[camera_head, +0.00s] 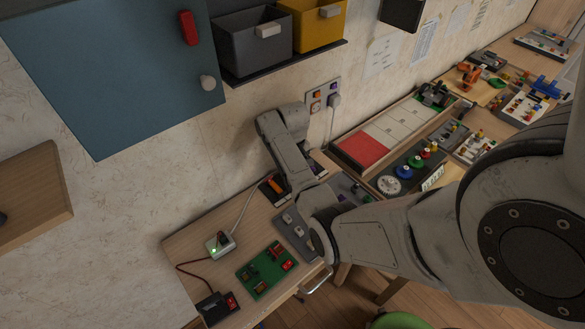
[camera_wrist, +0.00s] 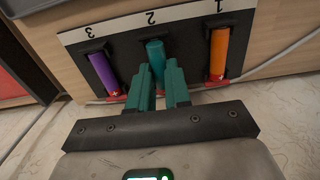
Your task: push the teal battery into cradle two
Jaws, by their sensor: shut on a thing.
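The teal battery (camera_wrist: 155,50) stands at the middle place of the cradle rack (camera_wrist: 185,28), at the printed 2, which reads upside down in the wrist view. My gripper (camera_wrist: 158,76) is shut on it, with one green finger on each side of its near part. The battery's near end and the bottom of its slot are hidden between the fingers, so I cannot tell if it is fully seated. In the head view my arm covers most of the rack and the gripper cannot be made out.
A purple battery (camera_wrist: 104,74) lies in cradle three and an orange battery (camera_wrist: 218,54) in cradle one, close on either side of my fingers. A pale cable (camera_wrist: 290,60) runs past the rack's right side. A green circuit board (camera_head: 267,270) lies nearer on the bench.

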